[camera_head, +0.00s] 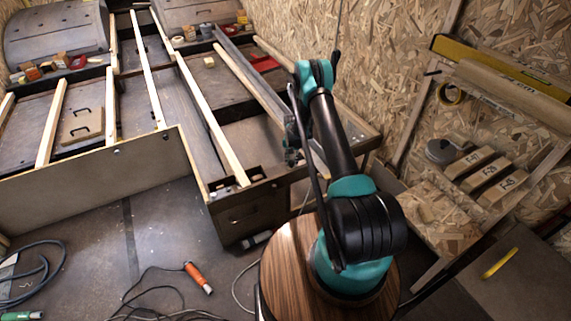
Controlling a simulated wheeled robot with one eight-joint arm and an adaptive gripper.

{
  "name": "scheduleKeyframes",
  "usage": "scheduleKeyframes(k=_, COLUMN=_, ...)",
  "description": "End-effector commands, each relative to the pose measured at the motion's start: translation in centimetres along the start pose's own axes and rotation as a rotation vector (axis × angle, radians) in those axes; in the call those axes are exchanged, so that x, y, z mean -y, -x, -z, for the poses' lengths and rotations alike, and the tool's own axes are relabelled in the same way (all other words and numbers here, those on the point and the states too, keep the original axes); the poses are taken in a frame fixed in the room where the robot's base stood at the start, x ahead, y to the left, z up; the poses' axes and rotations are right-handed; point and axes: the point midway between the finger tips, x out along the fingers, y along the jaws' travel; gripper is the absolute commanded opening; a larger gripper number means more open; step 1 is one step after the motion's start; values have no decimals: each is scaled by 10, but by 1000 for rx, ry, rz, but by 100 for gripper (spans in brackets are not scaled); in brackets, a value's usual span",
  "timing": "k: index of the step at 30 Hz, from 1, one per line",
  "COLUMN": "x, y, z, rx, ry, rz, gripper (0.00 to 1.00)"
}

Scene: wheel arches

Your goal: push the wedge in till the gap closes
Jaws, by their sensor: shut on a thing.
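My gripper (291,157) is at the right end of the wooden frame, by its right front corner, partly hidden by my own arm. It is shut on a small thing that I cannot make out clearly. I cannot pick out the wedge for certain, nor see the gap. A pale strip (319,163) shows just right of my gripper, partly behind my arm; I cannot tell what it is. The frame (228,198) has a dark front rail and pale battens (205,112) running away from me.
A wheel arch (57,35) is at the far left, another (192,12) at the back. An orange-handled tool (198,278) and cables lie on the floor. Wooden blocks (486,177) stand on the right, with a yellow level (470,60) above.

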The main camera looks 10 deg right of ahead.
Motion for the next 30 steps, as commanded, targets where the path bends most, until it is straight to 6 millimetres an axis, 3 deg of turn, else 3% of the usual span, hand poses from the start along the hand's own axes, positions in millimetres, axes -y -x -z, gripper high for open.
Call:
scheduleKeyframes(k=7, x=-2, y=0, z=2, rx=-3, ry=0, rz=-1, gripper=0)
scheduleKeyframes(k=8, x=-2, y=0, z=2, rx=-3, ry=0, rz=-1, gripper=29)
scheduleKeyframes(k=13, x=-2, y=0, z=2, rx=-2, ry=0, rz=-1, gripper=49)
scheduleKeyframes(k=23, x=-1, y=2, z=2, rx=-2, ry=0, rz=-1, gripper=49)
scheduleKeyframes(k=30, x=-1, y=30, z=2, rx=-2, ry=0, rz=0, gripper=49)
